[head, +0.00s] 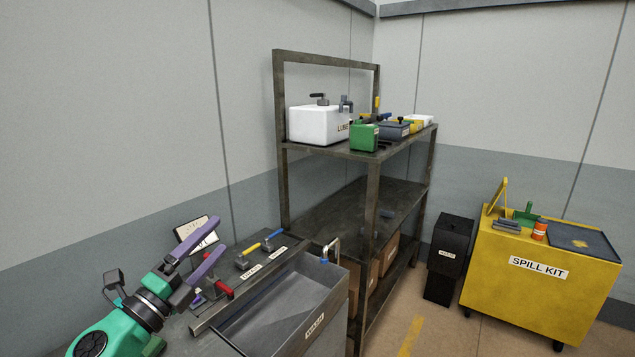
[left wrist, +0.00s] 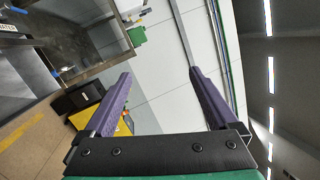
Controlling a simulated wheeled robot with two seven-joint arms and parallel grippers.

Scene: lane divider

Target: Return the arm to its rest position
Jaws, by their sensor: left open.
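My left gripper (head: 205,246) is in the lower left of the head view, on a green and black arm. Its two purple fingers are spread apart with nothing between them. In the left wrist view the gripper (left wrist: 160,85) also shows open and empty, with wall and ceiling beyond its fingers. It is raised in front of the bench and appears to touch nothing. My right gripper is not in view.
A bench with a grey basin (head: 285,305) and several coloured-handled tools is beside the gripper. A metal shelf (head: 365,205) holds a white box (head: 318,126) and a green container (head: 364,137). A black bin (head: 452,245) and yellow spill kit cabinet (head: 540,285) stand right.

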